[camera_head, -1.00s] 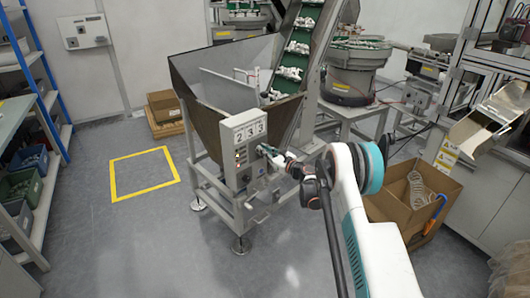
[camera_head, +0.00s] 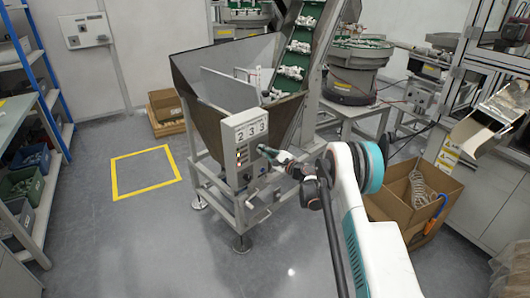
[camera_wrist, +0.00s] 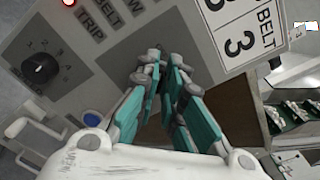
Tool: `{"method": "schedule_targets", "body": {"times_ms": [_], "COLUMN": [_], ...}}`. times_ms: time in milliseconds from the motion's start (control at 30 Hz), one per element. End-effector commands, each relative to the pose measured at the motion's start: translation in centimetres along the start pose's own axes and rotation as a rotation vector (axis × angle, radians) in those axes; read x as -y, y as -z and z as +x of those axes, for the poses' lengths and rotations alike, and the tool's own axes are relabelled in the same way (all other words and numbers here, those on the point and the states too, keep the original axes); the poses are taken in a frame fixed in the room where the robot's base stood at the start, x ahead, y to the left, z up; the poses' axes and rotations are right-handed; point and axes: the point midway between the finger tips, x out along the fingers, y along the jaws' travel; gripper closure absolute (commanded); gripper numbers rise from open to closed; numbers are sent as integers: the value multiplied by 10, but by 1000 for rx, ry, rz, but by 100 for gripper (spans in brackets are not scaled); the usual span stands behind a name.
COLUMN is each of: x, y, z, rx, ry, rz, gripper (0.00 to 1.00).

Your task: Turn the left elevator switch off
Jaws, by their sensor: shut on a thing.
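A black rotary knob (camera_wrist: 40,68) with a dial scale sits to the left, apart from the fingers. A red lamp (camera_wrist: 69,3) glows at the top edge.
The hopper (camera_head: 205,110) with the inclined belt (camera_head: 293,65) stands behind the box. A cardboard box (camera_head: 430,205) is to the right of my arm. A yellow floor square (camera_head: 147,172) on the left is empty. Blue shelving (camera_head: 50,75) stands at the far left.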

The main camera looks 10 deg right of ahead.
Motion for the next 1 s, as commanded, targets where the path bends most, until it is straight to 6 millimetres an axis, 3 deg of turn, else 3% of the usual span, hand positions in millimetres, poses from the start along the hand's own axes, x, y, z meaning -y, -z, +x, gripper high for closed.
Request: {"method": "schedule_targets", "body": {"times_ms": [433, 500, 567, 1000], "x": [-1, -1, -1, 0], "y": [1, 0, 0, 1], "z": [-1, -1, 0, -8], "rx": [0, 0, 0, -1], "ry": [-2, -2, -1, 0], "rz": [-14, -13, -13, -12], "gripper": [100, 80, 72, 72]}}
